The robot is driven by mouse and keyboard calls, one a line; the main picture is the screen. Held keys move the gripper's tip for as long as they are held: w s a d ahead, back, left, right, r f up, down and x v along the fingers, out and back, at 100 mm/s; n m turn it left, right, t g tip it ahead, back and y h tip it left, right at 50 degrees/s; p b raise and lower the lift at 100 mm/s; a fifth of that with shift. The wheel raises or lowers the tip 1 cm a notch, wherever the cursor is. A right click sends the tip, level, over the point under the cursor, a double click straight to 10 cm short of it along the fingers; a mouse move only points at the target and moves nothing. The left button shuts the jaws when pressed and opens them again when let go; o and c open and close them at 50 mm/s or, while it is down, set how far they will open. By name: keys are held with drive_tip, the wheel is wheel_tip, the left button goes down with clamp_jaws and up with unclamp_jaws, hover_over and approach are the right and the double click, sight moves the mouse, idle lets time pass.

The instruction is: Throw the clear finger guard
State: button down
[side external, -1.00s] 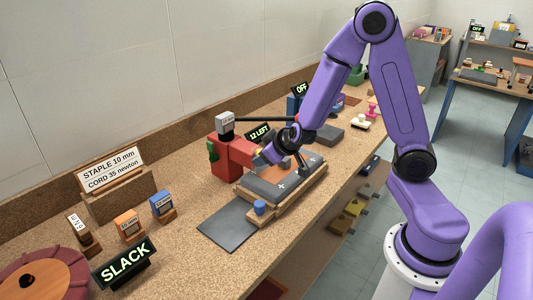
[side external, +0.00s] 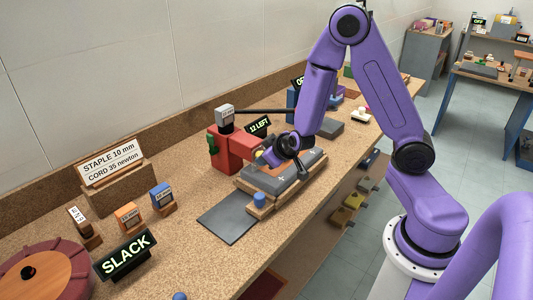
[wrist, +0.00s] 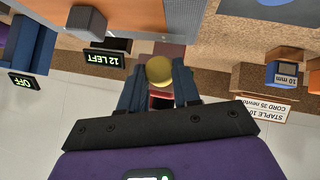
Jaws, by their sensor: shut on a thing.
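My gripper (side external: 262,158) is at the right side of a red machine (side external: 233,150), above the grey padded block (side external: 288,187). In the wrist view my gripper (wrist: 158,80) has its two blue fingers on either side of a round yellow knob (wrist: 159,69). It is shut on this knob. A little yellow also shows beside the fingers in the side view (side external: 259,153). I cannot make out the clear guard itself, or whether the knob belongs to it.
A grey box (side external: 225,116) with a black rod sits on top of the machine. A "12 LEFT" sign (side external: 259,126) stands behind. A blue knob (side external: 259,199) is at the block's front corner. A dark mat (side external: 229,223), a SLACK sign (side external: 125,254) and small labelled blocks are nearer.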

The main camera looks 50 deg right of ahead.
drive_tip(key=shift+f, duration=0.2)
drive_tip(key=c, duration=0.8)
unclamp_jaws()
drive_tip(key=shift+r, duration=0.1)
drive_tip(key=shift+s+a+r, duration=0.1)
drive_tip(key=shift+s+r, duration=0.1)
drive_tip(key=shift+v, duration=8.35)
